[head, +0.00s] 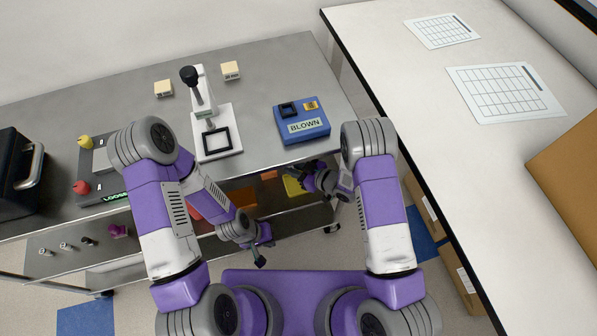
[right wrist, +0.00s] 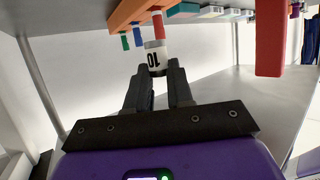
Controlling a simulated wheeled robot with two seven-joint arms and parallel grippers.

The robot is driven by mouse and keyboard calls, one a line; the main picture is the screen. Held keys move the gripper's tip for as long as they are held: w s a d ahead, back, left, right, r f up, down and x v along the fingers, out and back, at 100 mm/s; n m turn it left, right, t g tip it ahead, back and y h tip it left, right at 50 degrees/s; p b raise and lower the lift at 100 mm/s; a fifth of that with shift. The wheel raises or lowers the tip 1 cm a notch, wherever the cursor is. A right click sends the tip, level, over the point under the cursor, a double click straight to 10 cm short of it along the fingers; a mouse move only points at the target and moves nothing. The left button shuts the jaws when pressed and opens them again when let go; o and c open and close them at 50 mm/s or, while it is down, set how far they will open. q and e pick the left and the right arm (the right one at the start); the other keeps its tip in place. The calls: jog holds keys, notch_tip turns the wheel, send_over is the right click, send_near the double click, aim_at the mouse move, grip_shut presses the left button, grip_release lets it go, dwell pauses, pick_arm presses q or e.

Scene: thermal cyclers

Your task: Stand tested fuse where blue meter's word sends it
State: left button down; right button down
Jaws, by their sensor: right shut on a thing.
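The blue meter (head: 302,121) stands on the steel bench at the right, and its label reads BLOWN. In the head view my right gripper (head: 296,181) is at the bench's front edge, below the meter, and the fuse is not clear there. My left gripper (head: 260,262) hangs empty-looking in front of the bench; its jaw opening is unclear.
A white lever press (head: 217,133) and two beige blocks (head: 231,70) stand on the bench (head: 290,60). A dark tester (head: 105,190) reading LOOSE is at left. Coloured items, including a yellow one (head: 294,186), show below the bench.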

jog(key=f, duration=0.1)
jog(key=f+b, duration=0.1)
jog(key=f, duration=0.3)
jog(key=shift+s+b, duration=0.25)
jog(key=shift+b, duration=0.1)
jog(key=shift+f+b, duration=0.85)
jog(key=shift+f, duration=1.45)
jog(key=shift+r, duration=0.1)
jog(key=shift+f, duration=0.25)
jog(key=c, duration=1)
grip_release()
jog(key=shift+r, duration=0.15)
